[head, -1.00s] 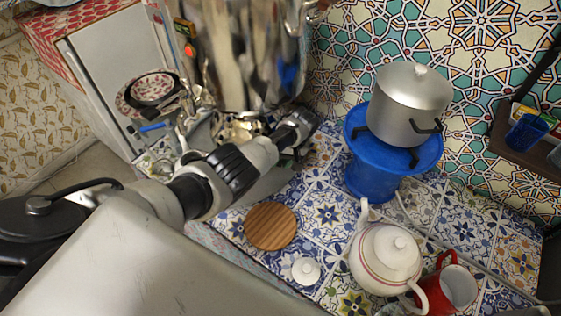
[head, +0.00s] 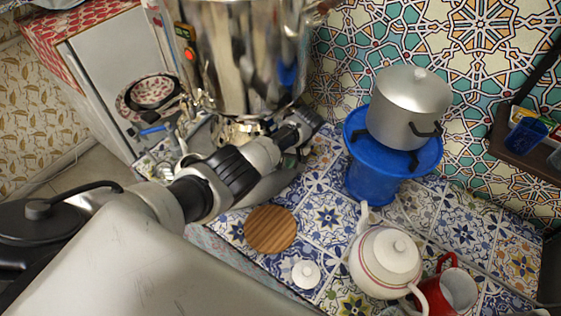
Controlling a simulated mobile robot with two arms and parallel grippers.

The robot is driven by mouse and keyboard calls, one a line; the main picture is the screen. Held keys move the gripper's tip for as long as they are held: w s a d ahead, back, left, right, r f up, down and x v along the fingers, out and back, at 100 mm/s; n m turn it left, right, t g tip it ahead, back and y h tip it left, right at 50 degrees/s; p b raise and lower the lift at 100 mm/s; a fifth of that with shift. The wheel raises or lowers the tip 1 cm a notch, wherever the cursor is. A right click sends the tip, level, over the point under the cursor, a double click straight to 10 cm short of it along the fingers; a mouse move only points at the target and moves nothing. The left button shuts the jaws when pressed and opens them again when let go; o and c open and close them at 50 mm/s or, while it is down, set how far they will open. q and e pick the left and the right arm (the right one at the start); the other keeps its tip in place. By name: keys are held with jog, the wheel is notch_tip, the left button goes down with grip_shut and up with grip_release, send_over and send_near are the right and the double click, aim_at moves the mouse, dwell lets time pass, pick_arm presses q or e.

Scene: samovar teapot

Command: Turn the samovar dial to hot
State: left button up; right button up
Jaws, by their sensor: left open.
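The shiny metal samovar (head: 250,60) stands at the top centre of the head view, its top cut off by the frame edge. A dark control strip with a red light (head: 188,54) is on its left side. I cannot make out the dial or its setting. My left gripper (head: 304,128) is open, just in front of the samovar's lower right side and base in this view. I cannot tell whether it touches the samovar. No object shows between its fingers. My right gripper is not in view.
A blue stand (head: 372,184) holds a grey pot (head: 408,105) to the right. A white teapot (head: 385,262), red mug (head: 447,291), white lid (head: 306,274) and round wooden board (head: 270,229) are on the tiled counter. Patterned dishes (head: 152,92) are at left.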

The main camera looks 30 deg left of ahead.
pick_arm(q)
jog(key=v, duration=0.9)
jog(key=shift+r, duration=0.2)
